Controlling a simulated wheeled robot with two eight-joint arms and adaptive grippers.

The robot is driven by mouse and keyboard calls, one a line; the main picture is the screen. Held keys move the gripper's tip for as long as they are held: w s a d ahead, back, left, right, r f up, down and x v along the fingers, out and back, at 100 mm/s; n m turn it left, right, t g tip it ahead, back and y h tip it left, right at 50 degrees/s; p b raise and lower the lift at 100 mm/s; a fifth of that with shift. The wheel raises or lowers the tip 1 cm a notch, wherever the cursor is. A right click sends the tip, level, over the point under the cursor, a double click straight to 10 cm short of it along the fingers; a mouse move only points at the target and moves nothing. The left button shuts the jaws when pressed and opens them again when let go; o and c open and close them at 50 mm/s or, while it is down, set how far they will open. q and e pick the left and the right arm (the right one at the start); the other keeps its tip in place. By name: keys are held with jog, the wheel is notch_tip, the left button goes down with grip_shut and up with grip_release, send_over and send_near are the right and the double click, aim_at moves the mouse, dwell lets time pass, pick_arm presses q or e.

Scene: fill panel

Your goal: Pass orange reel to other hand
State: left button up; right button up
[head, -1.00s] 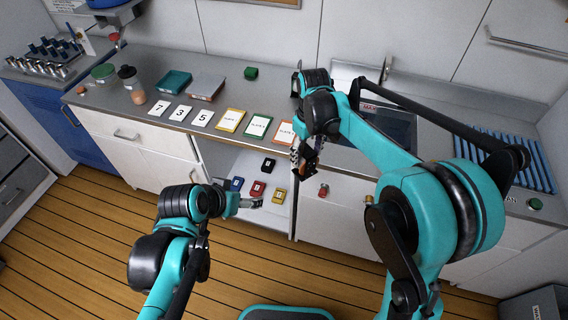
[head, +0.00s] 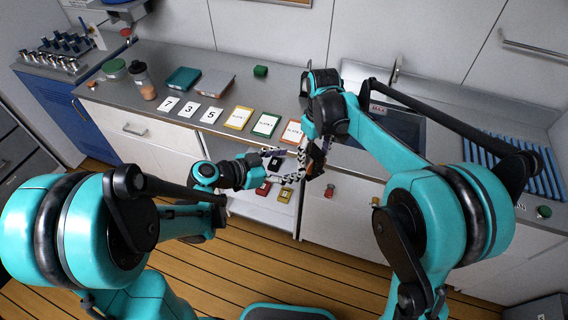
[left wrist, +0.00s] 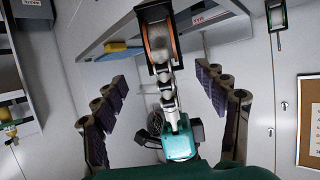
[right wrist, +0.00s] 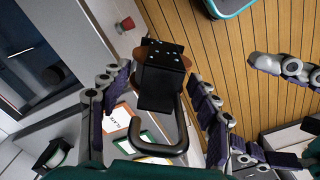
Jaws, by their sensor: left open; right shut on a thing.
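The orange reel (right wrist: 141,51) has orange discs around a black body with a bent black handle. My right gripper (right wrist: 158,78) is shut on it, with fingers on both sides of the black body. In the head view the reel (head: 316,163) shows small below my right wrist, in front of the counter edge. My left gripper (left wrist: 163,76) is open, and its fingers are spread to either side of my right gripper's fingers in the left wrist view. The reel (left wrist: 158,42) shows there just beyond the left fingertips. The left gripper seems empty; contact with the reel cannot be told.
An open cabinet below the counter (head: 150,103) holds black, red and yellow blocks (head: 284,196). Numbered cards (head: 190,109) and yellow, green and orange-edged cards (head: 265,125) lie on the counter. A green reel (head: 261,71) stands behind them. Both arms are close together here.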

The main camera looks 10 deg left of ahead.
aim_at(309, 159)
pick_arm(q)
jog(key=x, duration=1)
jog(key=shift+w+d+f, duration=0.1)
jog(key=shift+d, duration=0.05)
jog(key=c, duration=1.4)
jog(key=shift+c, duration=0.2)
pick_arm(e)
jog(key=o, duration=1.4)
jog(key=shift+o, duration=0.2)
